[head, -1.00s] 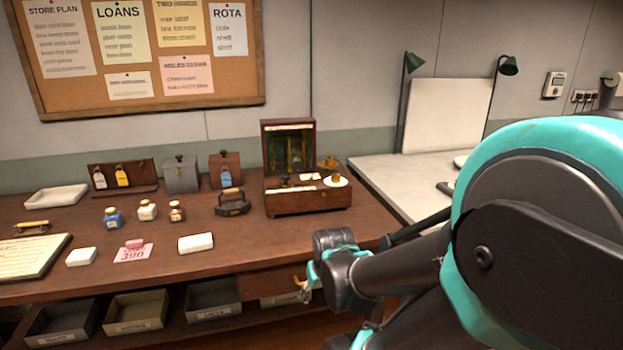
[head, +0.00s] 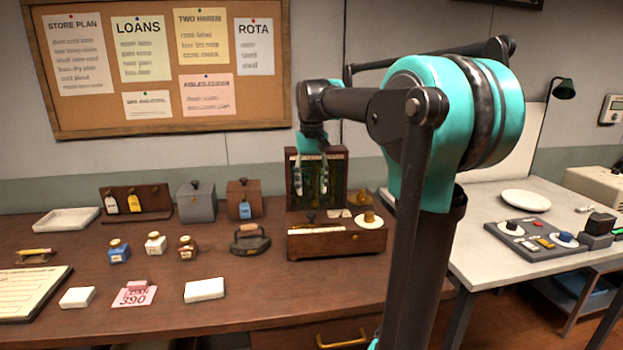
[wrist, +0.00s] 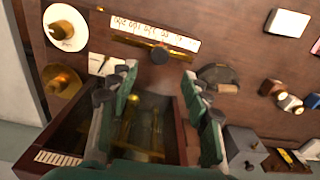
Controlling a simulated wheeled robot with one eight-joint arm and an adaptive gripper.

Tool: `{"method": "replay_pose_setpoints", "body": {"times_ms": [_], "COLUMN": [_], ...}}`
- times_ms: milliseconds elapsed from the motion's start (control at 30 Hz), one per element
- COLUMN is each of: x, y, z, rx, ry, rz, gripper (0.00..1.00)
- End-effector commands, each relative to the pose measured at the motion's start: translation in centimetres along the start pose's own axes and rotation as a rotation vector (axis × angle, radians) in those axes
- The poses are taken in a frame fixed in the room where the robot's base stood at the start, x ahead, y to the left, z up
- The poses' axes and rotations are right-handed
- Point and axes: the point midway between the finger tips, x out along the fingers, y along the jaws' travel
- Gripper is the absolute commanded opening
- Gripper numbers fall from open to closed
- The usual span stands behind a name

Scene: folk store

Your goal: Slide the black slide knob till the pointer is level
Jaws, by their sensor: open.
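A wooden box (head: 340,242) with a raised glass-fronted back stands on the brown counter. Its black slide knob (wrist: 160,54) sits on a brass strip (wrist: 135,43) beside a handwritten label (wrist: 150,30); the knob also shows in the head view (head: 311,217). Brass parts (wrist: 127,130) show dimly behind the glass. I cannot make out the pointer or its tilt. My gripper (wrist: 160,82) is open and empty, its fingers spread on either side of the knob's line. In the head view, my gripper (head: 311,188) points down above the knob, in front of the glass, apart from the knob.
A white dial with a brass knob (head: 369,219) is at the box's right. A dark flat iron (head: 250,240) stands close on its left, with small bottles (head: 187,247) beyond. A white block (head: 204,290) lies in front. A grey table (head: 490,270) with a control panel is right.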

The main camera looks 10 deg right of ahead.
Motion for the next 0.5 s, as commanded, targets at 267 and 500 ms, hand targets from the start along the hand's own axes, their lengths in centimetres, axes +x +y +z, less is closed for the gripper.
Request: {"method": "replay_pose_setpoints", "body": {"times_ms": [267,500], "x": [0.6,2.8], "y": [-0.1,-0.1], "z": [-0.2,-0.2], "rx": [0.0,0.0], "ry": [-0.007,-0.006], "rz": [0.001,0.001], "gripper": [0.48,0.48]}}
